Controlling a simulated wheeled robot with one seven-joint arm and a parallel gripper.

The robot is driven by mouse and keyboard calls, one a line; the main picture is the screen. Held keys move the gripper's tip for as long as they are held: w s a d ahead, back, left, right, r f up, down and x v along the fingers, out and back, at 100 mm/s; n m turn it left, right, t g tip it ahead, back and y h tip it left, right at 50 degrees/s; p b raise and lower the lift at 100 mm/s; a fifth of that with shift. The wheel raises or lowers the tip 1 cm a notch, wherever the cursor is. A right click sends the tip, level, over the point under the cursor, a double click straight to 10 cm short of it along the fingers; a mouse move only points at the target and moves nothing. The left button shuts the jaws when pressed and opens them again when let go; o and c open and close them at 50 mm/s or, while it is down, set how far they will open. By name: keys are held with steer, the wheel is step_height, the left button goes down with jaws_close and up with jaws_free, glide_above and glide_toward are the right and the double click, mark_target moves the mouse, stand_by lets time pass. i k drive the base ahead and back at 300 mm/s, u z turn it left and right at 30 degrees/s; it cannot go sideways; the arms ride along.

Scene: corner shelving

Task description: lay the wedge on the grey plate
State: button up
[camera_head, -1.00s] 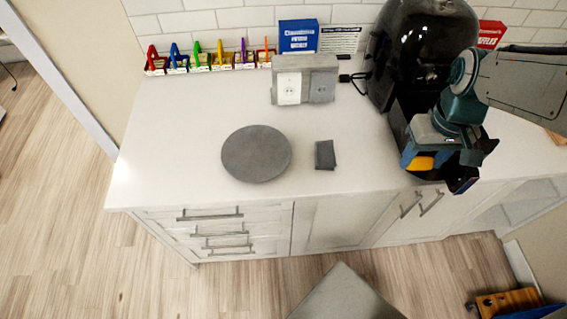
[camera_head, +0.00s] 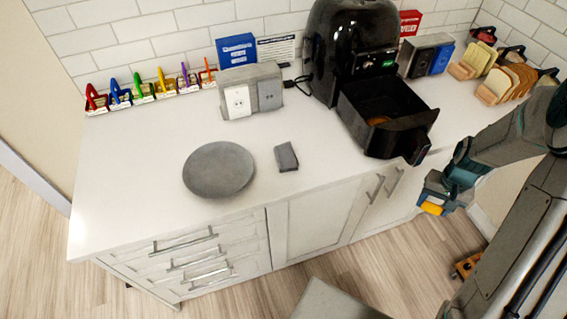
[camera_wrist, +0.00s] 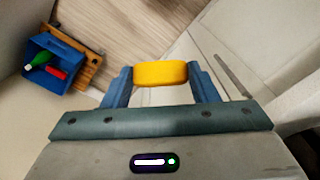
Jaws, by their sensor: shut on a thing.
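My gripper (camera_head: 434,197) is shut on a yellow wedge (camera_wrist: 160,74). The wrist view shows the wedge between my two blue fingers. In the head view the wedge (camera_head: 431,208) shows as a small yellow piece at the fingertips, out past the counter's front edge and right of the air fryer drawer. The round grey plate (camera_head: 219,170) lies on the white counter to the left, well apart from my gripper. Nothing lies on the plate.
A small dark grey block (camera_head: 286,157) lies just right of the plate. The black air fryer (camera_head: 350,50) has its drawer (camera_head: 385,115) pulled out, between plate and gripper. An outlet box (camera_head: 251,92) stands behind. Bread racks (camera_head: 507,82) stand at the right.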

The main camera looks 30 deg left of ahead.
mark_target(219, 170)
steer(key=z, duration=0.6)
steer(key=k, duration=1.1)
steer(key=u, duration=1.2)
steer(key=i, duration=0.5)
